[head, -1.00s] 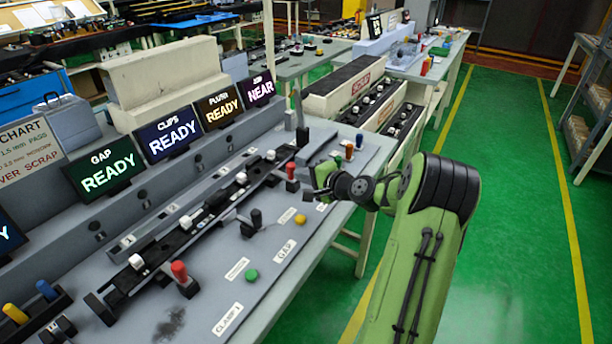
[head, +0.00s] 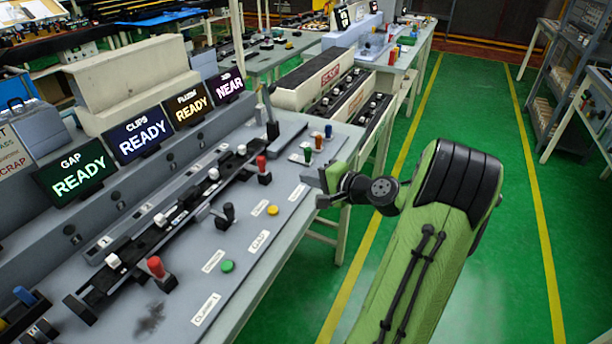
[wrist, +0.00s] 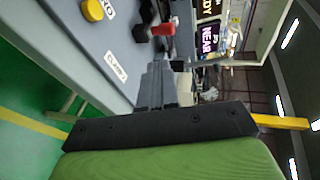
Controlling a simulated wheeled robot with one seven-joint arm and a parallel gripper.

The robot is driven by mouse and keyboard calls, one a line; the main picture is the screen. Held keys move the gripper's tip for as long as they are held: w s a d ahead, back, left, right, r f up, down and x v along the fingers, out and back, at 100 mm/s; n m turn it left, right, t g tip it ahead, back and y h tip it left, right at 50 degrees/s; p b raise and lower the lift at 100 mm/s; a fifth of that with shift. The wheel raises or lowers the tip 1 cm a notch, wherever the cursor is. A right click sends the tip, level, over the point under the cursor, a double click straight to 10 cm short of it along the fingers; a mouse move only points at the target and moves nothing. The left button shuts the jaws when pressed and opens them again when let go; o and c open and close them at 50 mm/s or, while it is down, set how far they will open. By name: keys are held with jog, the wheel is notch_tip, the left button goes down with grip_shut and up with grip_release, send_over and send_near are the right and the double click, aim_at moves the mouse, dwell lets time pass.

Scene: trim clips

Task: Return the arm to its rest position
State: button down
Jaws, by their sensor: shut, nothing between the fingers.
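My green arm (head: 440,240) reaches up from the bottom of the head view, with a black cap on its elbow. Its wrist end is bent left, beside the right edge of the grey bench (head: 290,205). In the wrist view my gripper (wrist: 156,80) shows as two grey fingers close together, with nothing between them. No object is held.
The bench carries a black rail with white clips (head: 160,219), red-handled clamps (head: 157,268), a green button (head: 227,266) and a yellow button (head: 272,210). Green floor (head: 480,150) to the right is clear.

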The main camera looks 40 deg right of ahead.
dwell(0.3)
jog(key=s+a+r+n+g+y+p, duration=0.1)
jog(key=a+r+n+g+p, duration=0.3)
jog(key=a, duration=0.6)
jog(key=a+r+n+g, duration=0.1)
jog(key=a+n+g, duration=0.2)
jog(key=a+n, duration=0.55)
jog(key=s+a+r+n+g+h+p, duration=0.1)
jog(key=s+a+r+n, duration=0.1)
jog(key=s, duration=0.7)
jog(key=s+a+r+n+g+h+p, duration=0.1)
jog(key=s+a+r+n+p, duration=0.1)
jog(key=s+a+r, duration=0.2)
jog(key=s+a, duration=0.3)
jog(key=s, duration=0.3)
jog(key=shift+s+a+r, duration=0.15)
jog(key=shift+a+r, duration=0.1)
jog(key=shift+r, duration=0.15)
jog(key=shift+n, duration=0.25)
